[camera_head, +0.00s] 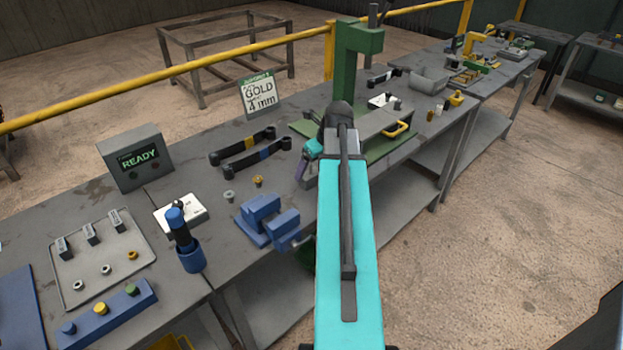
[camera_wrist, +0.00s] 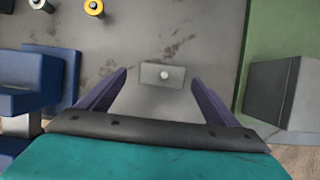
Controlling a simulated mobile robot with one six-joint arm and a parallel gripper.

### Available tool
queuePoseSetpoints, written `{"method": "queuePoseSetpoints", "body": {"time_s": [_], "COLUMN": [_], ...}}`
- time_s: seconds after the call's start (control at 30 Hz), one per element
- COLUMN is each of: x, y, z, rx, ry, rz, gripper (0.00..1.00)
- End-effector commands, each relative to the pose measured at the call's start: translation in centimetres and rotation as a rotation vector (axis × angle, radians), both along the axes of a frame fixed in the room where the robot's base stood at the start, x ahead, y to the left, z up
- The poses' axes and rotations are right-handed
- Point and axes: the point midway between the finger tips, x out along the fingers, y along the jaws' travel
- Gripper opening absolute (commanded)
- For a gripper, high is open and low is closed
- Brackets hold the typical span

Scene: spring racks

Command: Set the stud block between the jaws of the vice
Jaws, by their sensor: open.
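The stud block (camera_wrist: 152,76) is a small grey block with a round pale stud on top. It lies on the grey bench in the wrist view. My gripper (camera_wrist: 159,78) is open, its two purple fingers apart to the left and right of the block. I cannot tell how high the fingertips are above it. The blue vice (camera_wrist: 40,78) is left of my gripper in the wrist view. In the head view the vice (camera_head: 265,217) stands at the bench's front edge, its jaws apart, left of my gripper (camera_head: 301,172). There the block is not clearly visible behind my arm.
A green-based press (camera_head: 352,65) with a grey block stands right of my gripper. Two black bars (camera_head: 256,158) lie behind the vice. A grey nut (camera_head: 229,196) and a gold one (camera_head: 258,181) lie near it. A blue holder (camera_head: 190,255) stands at left.

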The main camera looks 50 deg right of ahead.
Motion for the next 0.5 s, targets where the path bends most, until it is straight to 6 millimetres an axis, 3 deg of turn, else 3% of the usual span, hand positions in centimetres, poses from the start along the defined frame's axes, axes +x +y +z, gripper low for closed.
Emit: {"method": "queuePoseSetpoints", "body": {"time_s": [0.27,0.5], "x": [0.2,0.7], "y": [-0.1,-0.4], "z": [-0.6,-2.3], "rx": [0.001,0.001], "ry": [0.001,0.002], "rz": [-0.001,-0.001], "gripper": [0.84,0.84]}}
